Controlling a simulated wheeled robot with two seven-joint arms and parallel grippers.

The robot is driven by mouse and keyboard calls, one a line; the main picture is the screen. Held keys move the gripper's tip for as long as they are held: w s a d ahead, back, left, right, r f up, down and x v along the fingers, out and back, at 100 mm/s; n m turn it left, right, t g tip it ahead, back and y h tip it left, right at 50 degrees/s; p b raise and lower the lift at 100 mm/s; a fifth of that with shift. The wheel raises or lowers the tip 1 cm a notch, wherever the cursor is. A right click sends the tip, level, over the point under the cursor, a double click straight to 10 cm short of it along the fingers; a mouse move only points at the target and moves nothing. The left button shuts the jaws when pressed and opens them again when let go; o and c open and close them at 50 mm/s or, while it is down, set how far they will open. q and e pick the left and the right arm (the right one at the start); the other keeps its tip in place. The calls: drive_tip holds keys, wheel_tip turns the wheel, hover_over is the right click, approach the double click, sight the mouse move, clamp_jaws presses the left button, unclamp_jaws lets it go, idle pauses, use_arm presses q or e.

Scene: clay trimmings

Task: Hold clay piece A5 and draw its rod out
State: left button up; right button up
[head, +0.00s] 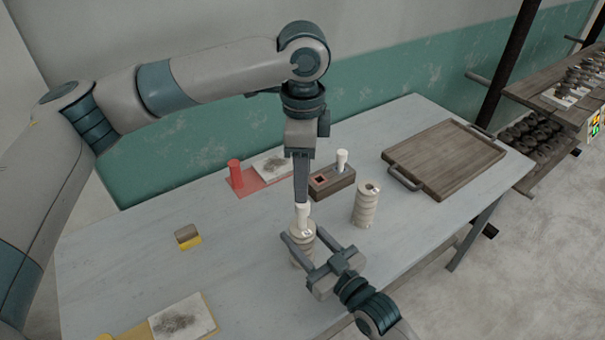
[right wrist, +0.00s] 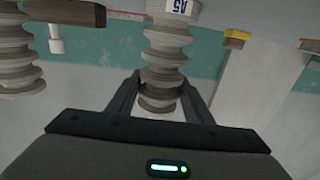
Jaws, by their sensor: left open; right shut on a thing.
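Clay piece A5 (head: 300,251), a pale ribbed column, stands upright on the table. My right gripper (head: 303,234) is shut on it, a finger on each side. In the right wrist view the ribbed piece (right wrist: 165,62) is between the fingers (right wrist: 160,92), and its A5 label shows upside down. A white rod (head: 303,211) sticks up from the top of the piece. My left gripper (head: 301,198) points straight down at the rod's upper end and is open. Its fingers are seen edge-on, so the gap around the rod is hidden.
A second ribbed clay piece (head: 365,207) stands close on the right. Behind are a wooden block (head: 326,188) with a white rod (head: 342,159) and an empty hole, a red post (head: 235,175) and a wooden tray (head: 432,163). A small brown-yellow block (head: 188,237) lies left, amid clear table.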

sight(303, 216)
use_arm(q)
drive_tip(key=shift+f, duration=0.15)
wheel_tip(303, 216, down, 12)
drive_tip(key=shift+r, duration=0.15)
idle(0.6)
clamp_jaws()
idle(0.3)
